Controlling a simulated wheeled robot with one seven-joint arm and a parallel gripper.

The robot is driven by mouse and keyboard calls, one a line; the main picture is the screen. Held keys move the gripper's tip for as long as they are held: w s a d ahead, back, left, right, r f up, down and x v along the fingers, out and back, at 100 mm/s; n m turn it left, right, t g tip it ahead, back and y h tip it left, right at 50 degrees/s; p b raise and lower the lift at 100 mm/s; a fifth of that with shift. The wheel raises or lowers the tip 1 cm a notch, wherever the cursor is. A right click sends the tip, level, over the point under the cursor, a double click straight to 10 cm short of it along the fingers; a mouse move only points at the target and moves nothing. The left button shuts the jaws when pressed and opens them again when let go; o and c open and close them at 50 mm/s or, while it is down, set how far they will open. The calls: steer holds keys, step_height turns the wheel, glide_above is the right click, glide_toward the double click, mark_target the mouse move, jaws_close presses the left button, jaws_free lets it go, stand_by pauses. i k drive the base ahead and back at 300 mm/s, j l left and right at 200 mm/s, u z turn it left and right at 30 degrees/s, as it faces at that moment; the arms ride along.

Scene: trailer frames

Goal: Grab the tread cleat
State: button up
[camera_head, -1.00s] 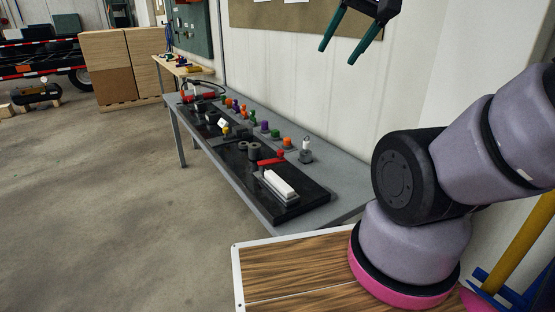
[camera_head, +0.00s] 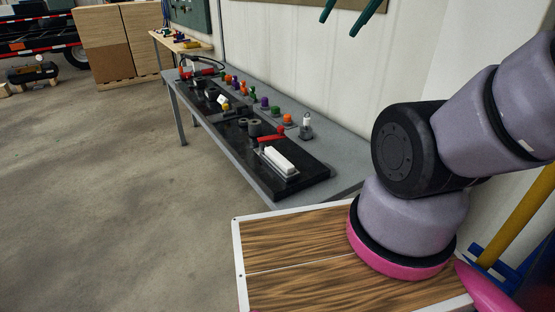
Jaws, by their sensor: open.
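I cannot tell for sure which item is the tread cleat. Several small parts lie on a long grey bench (camera_head: 345,190) left of my arm. A white block (camera_head: 279,158) sits in a dark holder at the near end, with a red-handled part (camera_head: 271,138) just behind it. Two dark grey round pieces (camera_head: 254,127) stand beyond. A small yellow-and-white piece (camera_head: 224,102) is farther along. My gripper (camera_head: 338,27) is at the top edge, open and empty, high above the bench; only its dark green fingers show.
Purple, green and orange pieces (camera_head: 275,111) line the bench's wall side, with a white-topped part (camera_head: 306,124) at their near end. The wall rises directly behind. Open concrete floor (camera_head: 120,200) lies left of the bench. A wooden crate (camera_head: 115,45) stands far back.

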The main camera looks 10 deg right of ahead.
mark_target(279, 161)
steer(key=k+j, duration=0.15)
steer(key=j, duration=0.25)
steer(key=k+j, duration=0.1)
steer(key=j, duration=0.3)
steer(key=k+j, duration=0.15)
steer(key=j, duration=0.25)
